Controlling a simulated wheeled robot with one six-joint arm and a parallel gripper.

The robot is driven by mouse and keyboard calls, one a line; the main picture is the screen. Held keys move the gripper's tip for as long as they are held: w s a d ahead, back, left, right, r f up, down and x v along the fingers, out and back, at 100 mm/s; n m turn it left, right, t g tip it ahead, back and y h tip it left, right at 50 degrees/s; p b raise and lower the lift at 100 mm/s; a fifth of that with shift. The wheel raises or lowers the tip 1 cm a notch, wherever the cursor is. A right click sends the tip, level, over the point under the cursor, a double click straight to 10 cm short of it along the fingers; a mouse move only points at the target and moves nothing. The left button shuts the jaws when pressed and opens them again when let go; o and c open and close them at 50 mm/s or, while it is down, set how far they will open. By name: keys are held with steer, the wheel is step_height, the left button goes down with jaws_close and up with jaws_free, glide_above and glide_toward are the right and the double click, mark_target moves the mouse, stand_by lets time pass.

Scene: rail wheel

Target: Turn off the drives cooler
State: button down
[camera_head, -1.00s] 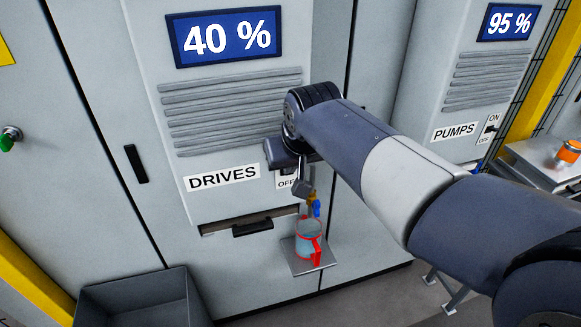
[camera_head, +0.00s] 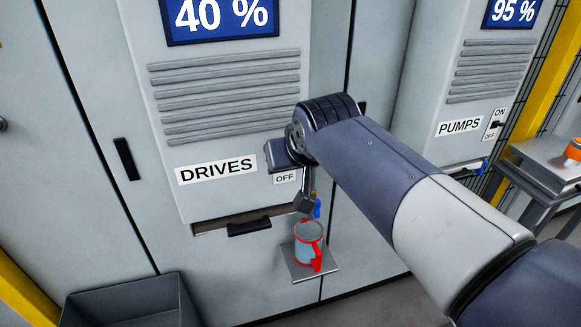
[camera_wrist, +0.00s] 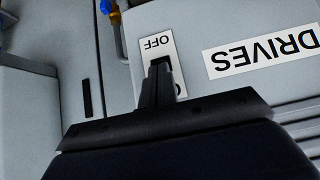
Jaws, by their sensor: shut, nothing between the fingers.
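The drives cooler (camera_head: 225,128) is a light grey unit with a blue display (camera_head: 221,15) reading 40 % and a DRIVES label (camera_head: 216,170). Its switch plate (camera_head: 285,178) shows OFF at the lower end; my wrist hides the upper end. In the wrist view the plate (camera_wrist: 156,43) appears upside down beside the DRIVES label. My gripper (camera_wrist: 160,66) is shut and empty, its fingertips in front of the plate's middle. They cover the switch lever, so its position and any contact cannot be told.
Below the cooler, a red and grey mug (camera_head: 309,246) stands on a small shelf (camera_head: 313,271), under a tap with a blue handle. A dark open bin (camera_head: 130,306) is at lower left. The PUMPS unit (camera_head: 487,75) and a metal table (camera_head: 545,165) are at right.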

steer(key=shift+s+d+f+t+y+b, duration=0.25)
steer(key=shift+t+b, duration=0.35)
steer(key=shift+b, duration=0.8)
steer(key=shift+a+f+t+y+b, duration=0.15)
steer(key=shift+f+t+b, duration=0.35)
steer(key=shift+b, duration=0.95)
steer(key=shift+s+f+t+y+b, duration=0.15)
steer(key=shift+t+b, duration=0.55)
steer(key=shift+b, duration=0.7)
steer(key=shift+r, duration=0.1)
steer(key=shift+r+p, duration=0.65)
steer(key=shift+r, duration=0.1)
steer(key=shift+s+r, duration=0.1)
